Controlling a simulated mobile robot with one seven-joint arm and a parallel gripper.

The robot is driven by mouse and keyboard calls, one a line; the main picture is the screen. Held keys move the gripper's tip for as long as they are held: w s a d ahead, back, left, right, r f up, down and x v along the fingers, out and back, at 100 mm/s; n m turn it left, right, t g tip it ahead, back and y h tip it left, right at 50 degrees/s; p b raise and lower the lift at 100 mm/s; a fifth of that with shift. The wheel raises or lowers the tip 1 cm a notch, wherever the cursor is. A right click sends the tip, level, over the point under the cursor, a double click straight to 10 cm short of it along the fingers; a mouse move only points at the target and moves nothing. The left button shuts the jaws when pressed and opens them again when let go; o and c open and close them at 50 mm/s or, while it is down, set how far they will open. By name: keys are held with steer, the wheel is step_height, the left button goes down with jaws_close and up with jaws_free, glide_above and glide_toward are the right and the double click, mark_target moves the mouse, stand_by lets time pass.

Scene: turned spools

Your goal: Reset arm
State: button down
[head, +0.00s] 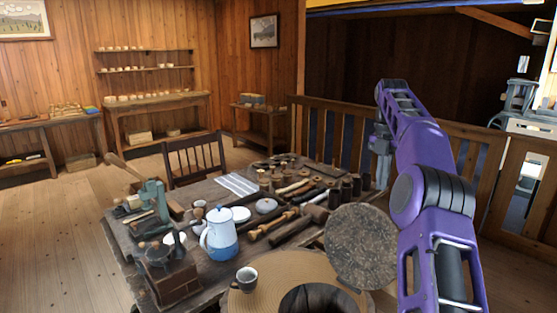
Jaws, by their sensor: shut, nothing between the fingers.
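My purple arm rises on the right side of the head view and bends over at the top. My gripper (383,181) hangs below its far end, a small grey shape pointing down. It is shut with nothing in it, in front of the wooden railing and above the right end of the cluttered table (120,237). The fingertips are small and partly hidden by the arm.
On the table are a blue-and-white pot (220,236), a green metal tool (153,199) and several dark wooden pieces. A cup (246,279) and an upright round disc (360,247) stand nearer. A chair (195,156) is behind; open floor lies left.

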steer(key=shift+d+f, duration=0.2)
steer(key=shift+f, duration=3.65)
